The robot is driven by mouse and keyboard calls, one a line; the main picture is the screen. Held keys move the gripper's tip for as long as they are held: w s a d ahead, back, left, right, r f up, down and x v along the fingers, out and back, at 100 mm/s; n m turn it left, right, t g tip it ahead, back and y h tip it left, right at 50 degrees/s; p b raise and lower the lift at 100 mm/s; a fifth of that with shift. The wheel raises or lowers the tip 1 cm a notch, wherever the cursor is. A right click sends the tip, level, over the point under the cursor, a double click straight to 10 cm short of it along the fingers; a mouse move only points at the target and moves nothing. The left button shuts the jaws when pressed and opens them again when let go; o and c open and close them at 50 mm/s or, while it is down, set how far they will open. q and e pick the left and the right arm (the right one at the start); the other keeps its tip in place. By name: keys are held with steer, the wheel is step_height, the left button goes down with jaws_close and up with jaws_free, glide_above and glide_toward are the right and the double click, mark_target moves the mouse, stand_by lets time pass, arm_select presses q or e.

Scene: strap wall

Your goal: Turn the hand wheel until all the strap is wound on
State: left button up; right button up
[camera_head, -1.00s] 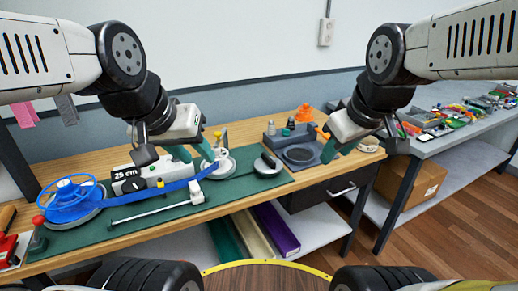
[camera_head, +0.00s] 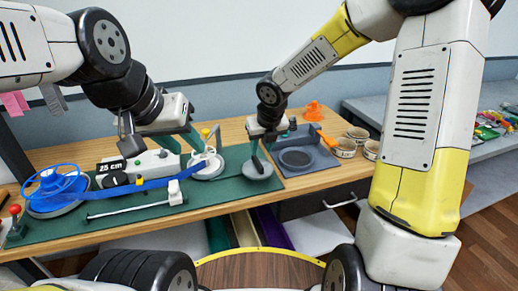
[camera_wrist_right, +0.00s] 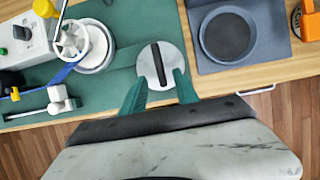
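The white hand wheel (camera_head: 207,164) with a yellow knob stands on the green mat; it also shows in the right wrist view (camera_wrist_right: 82,44). A blue strap (camera_head: 140,186) runs from it to the blue spoked reel (camera_head: 54,187) at left. My left gripper (camera_head: 188,150) is open just above and behind the wheel, its teal fingers apart; contact cannot be told. My right gripper (camera_wrist_right: 158,98) is open, its fingertips apart at the near edge of a silver disc (camera_wrist_right: 160,66) with a black bar. In the head view the disc (camera_head: 258,172) lies right of the wheel.
A white box (camera_head: 145,165) marked 25 cm stands behind the strap. A white rod with a block (camera_head: 175,193) lies in front. A grey tray (camera_head: 312,160) with a round recess is right of the disc. Several small bowls (camera_head: 345,148) stand further right.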

mark_target(258, 161)
steer(key=shift+w+a+f, duration=0.15)
steer(key=shift+w+f, duration=0.05)
steer(key=shift+f, duration=0.1)
steer(key=x, duration=0.7)
steer(key=shift+f, duration=0.1)
jaws_close()
